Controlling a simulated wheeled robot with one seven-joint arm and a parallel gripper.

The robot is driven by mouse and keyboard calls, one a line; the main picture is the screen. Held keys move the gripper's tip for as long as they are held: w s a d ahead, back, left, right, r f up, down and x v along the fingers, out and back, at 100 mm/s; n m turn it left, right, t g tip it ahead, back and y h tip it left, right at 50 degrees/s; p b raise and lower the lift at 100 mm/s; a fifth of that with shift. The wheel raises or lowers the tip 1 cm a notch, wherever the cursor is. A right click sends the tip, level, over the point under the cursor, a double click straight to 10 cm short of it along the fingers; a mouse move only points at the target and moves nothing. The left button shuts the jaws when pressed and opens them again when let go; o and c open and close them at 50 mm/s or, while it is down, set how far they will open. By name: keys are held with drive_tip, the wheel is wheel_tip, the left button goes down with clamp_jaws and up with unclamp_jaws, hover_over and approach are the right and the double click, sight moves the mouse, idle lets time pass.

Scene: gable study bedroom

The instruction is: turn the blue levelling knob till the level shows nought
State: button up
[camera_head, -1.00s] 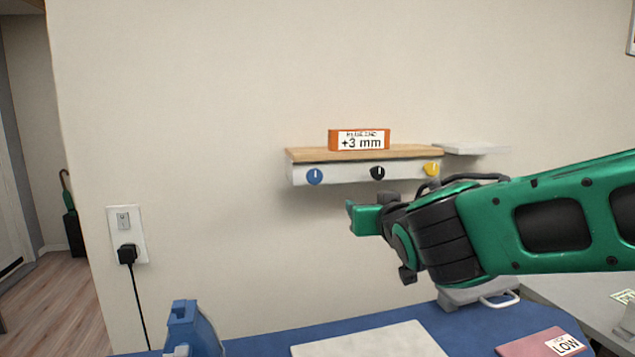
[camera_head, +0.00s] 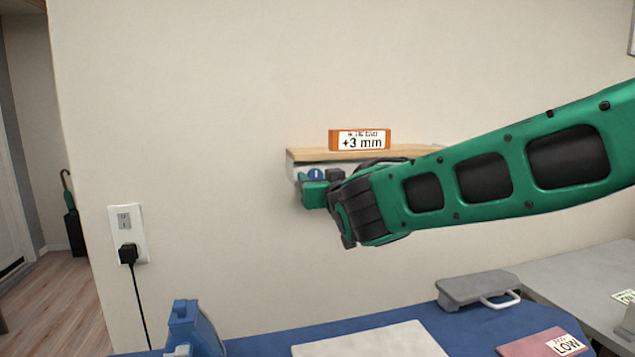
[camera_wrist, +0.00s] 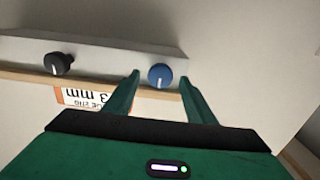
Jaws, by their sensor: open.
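The blue knob (camera_head: 315,174) sits at the left end of the pale front rail under a wooden shelf (camera_head: 305,155). In the head view my gripper partly covers it. The orange level (camera_head: 360,140) on the shelf reads +3 mm. My gripper (camera_head: 305,188) is just in front of the rail's left end. In the wrist view the blue knob (camera_wrist: 160,75) shows between the two open fingers (camera_wrist: 160,85), with a white mark on its face. A gap shows on both sides, and I cannot tell the depth left to it.
A black knob (camera_wrist: 58,64) is beside the blue one on the same rail. The yellow knob is hidden behind my arm. Below are a blue table (camera_head: 270,343), a pale board (camera_head: 372,342), a grey handled block (camera_head: 478,290) and a blue stand (camera_head: 188,328).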

drive_tip(key=shift+w, duration=0.35)
drive_tip(key=shift+c, duration=0.3)
drive_tip(key=c, duration=1)
drive_tip(key=shift+o, duration=0.2)
